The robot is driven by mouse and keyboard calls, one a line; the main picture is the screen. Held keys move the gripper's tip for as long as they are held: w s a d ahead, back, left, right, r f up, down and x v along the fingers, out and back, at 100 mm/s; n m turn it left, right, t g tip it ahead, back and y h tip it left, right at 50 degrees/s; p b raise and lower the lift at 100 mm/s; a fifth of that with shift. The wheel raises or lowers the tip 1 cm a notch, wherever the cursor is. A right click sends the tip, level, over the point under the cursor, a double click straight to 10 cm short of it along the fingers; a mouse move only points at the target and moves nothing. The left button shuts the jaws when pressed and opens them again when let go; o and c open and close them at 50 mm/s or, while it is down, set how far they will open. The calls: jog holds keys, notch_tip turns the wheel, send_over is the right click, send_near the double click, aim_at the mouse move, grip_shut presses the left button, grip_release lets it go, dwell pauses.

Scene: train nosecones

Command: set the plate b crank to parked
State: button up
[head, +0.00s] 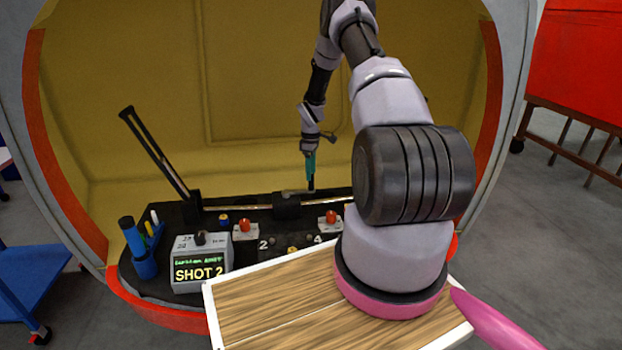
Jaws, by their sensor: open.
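My gripper (310,172), teal with dark fingertips, points down over the back of a black console (245,262) inside the nosecone. It is small in the head view, and nothing shows held in it. It is above and slightly right of a black block (286,207) on a pale rail. I cannot tell whether it touches anything. Red knobs on pale bases stand on the console, one left (244,226) and one right (331,217). No part is readable as plate b, so I cannot tell which is its crank or how it is set. My arm hides the console's right part.
A grey box (201,264) reading "SHOT 2" stands front left, beside a blue cup of pens (140,255). A tall black slotted bar (155,150) leans up at the left. A wood-topped board (270,310) lies in front. Yellow nosecone walls (170,70) enclose the back.

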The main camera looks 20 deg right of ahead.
notch_tip(320, 180, up, 7)
jog(key=shift+r, duration=0.1)
dwell(0.5)
jog(key=shift+r, duration=0.1)
jog(key=s+a+r+m+t, duration=0.1)
jog(key=s+a+r+m, duration=0.15)
jog(key=r, duration=0.75)
jog(key=s+a+r+m+t, duration=0.1)
jog(key=s+a+r, duration=0.3)
jog(key=r, duration=0.5)
jog(key=s+a+r+m+t, duration=0.1)
jog(key=s+a+r+m, duration=0.2)
jog(key=r, duration=0.7)
jog(key=s+a+r+m+t, duration=0.1)
jog(key=s+a+r+m, duration=0.1)
jog(key=s, duration=0.7)
jog(key=s+a+r+m+t+y, duration=0.1)
jog(key=s+a+r+m, duration=0.2)
jog(key=s, duration=0.6)
jog(key=s+a+r+m+t+y, duration=0.1)
jog(key=s+a+r, duration=0.3)
jog(key=s, duration=0.5)
notch_tip(320, 180, up, 3)
jog(key=shift+s+f+m+t, duration=0.15)
jog(key=shift+s+m+t, duration=0.2)
jog(key=shift+m+t, duration=0.3)
jog(key=shift+d, duration=0.1)
